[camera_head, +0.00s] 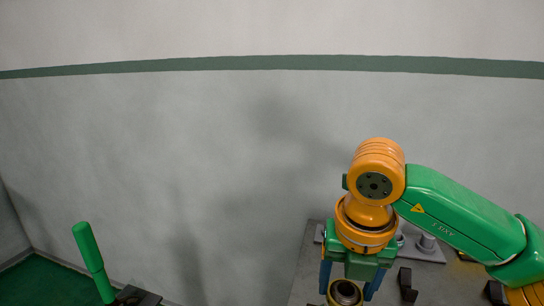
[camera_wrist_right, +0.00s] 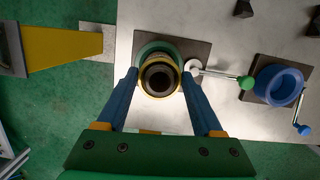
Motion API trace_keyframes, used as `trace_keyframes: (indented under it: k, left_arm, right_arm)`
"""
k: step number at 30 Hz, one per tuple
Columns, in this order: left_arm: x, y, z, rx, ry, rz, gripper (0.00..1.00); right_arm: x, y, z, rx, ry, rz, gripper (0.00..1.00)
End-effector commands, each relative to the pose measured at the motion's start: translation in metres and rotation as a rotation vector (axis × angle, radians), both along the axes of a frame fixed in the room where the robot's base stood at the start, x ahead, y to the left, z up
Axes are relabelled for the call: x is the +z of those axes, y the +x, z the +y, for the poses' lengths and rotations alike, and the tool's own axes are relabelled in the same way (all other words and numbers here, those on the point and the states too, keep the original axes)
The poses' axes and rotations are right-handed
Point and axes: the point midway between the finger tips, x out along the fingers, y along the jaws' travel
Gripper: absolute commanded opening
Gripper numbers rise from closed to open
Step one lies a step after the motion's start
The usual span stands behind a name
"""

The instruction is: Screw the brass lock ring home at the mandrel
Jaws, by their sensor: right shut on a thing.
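My right gripper (camera_head: 346,290) points down over the table, its blue fingers closed on either side of the brass lock ring (camera_head: 344,301). In the right wrist view the gripper (camera_wrist_right: 159,80) holds the brass ring (camera_wrist_right: 159,94) from both sides. A dark hollow round end, seemingly the mandrel (camera_wrist_right: 159,77), shows inside the ring. It lines up with a green round vise (camera_wrist_right: 150,47) on a dark square plate. How far the ring sits down on the thread cannot be told from above. My left gripper is not in view.
A crank with a green knob (camera_wrist_right: 246,82) reaches right from the green vise. A blue vise (camera_wrist_right: 277,85) with its own crank stands farther right. A yellow bar (camera_wrist_right: 55,49) lies left. Small dark blocks (camera_head: 407,285) stand on the grey table (camera_head: 306,262).

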Motion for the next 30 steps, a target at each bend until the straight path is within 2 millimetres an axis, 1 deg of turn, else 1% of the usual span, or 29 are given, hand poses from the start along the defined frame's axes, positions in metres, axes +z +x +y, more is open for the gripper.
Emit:
trace_keyframes:
  k: [7,9,11,13,15,18,21,30]
  left_arm:
    - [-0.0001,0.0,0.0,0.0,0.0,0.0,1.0]
    - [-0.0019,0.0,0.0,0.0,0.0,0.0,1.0]
    - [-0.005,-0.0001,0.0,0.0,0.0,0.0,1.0]
    - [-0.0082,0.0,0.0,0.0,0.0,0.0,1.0]
    - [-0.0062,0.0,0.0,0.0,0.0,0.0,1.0]
    - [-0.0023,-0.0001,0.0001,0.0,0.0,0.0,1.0]
    - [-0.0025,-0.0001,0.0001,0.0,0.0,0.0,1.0]
    - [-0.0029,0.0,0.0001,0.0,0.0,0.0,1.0]
  right_arm:
    - [0.0,0.0,0.0,-0.002,-0.001,0.0,0.0]
    - [-0.0008,0.0001,0.0002,-0.044,0.0,0.0,0.0]
    - [-0.0016,0.0001,0.0004,-0.143,-0.002,-0.001,0.0]
    - [-0.0021,0.0001,0.0007,-0.32,-0.002,-0.001,0.0]
    - [0.0007,0.0002,0.0005,-0.511,-0.003,-0.001,0.0]
    - [0.0014,0.0002,0.0001,-0.66,-0.001,-0.001,0.0]
    - [0.0002,-0.0001,-0.0001,-0.705,-0.001,0.0,0.0]
    - [-0.0001,0.0,-0.0001,-0.703,-0.001,0.0,0.0]
